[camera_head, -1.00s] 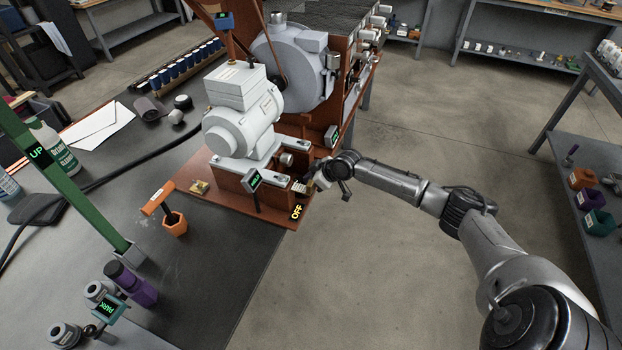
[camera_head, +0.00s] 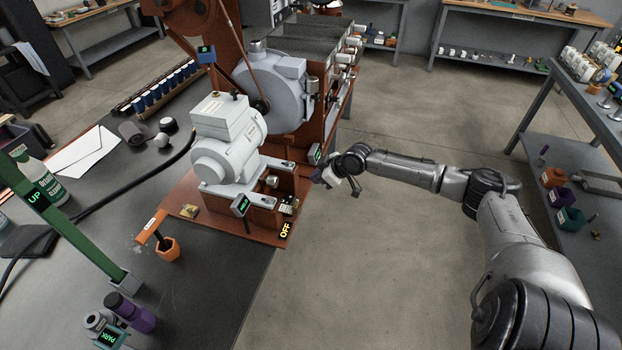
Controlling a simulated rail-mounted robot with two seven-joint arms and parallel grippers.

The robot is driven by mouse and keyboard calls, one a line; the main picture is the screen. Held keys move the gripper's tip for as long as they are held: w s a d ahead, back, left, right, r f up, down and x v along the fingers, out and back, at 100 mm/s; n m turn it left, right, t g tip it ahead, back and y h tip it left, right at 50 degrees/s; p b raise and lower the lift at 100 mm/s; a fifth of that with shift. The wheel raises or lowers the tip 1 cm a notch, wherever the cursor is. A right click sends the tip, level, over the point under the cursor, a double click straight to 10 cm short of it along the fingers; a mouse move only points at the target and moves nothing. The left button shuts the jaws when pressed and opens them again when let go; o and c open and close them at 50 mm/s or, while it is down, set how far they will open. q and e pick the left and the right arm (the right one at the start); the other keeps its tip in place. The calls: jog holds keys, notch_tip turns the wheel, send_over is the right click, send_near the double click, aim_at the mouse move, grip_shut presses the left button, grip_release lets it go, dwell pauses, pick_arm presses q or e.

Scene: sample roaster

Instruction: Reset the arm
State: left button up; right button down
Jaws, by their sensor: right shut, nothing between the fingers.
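My right arm comes in from the right edge. My right gripper (camera_head: 324,178) is shut and empty, in the air just right of the roaster's motor base. The sample roaster (camera_head: 270,85) has a white motor (camera_head: 228,140) on a reddish-brown base plate (camera_head: 212,220). An OFF label (camera_head: 285,230) shows at the plate's front right corner, by a small switch block (camera_head: 288,206). The gripper is apart from this block. My left gripper is not in view.
An orange-handled tool stands in an orange holder (camera_head: 167,250) on the dark table. The shelf (camera_head: 585,150) stands at the right. Open floor (camera_head: 390,270) lies between.

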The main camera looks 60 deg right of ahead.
jog(key=shift+s+r, duration=0.15)
jog(key=shift+s, duration=0.05)
dwell(0.7)
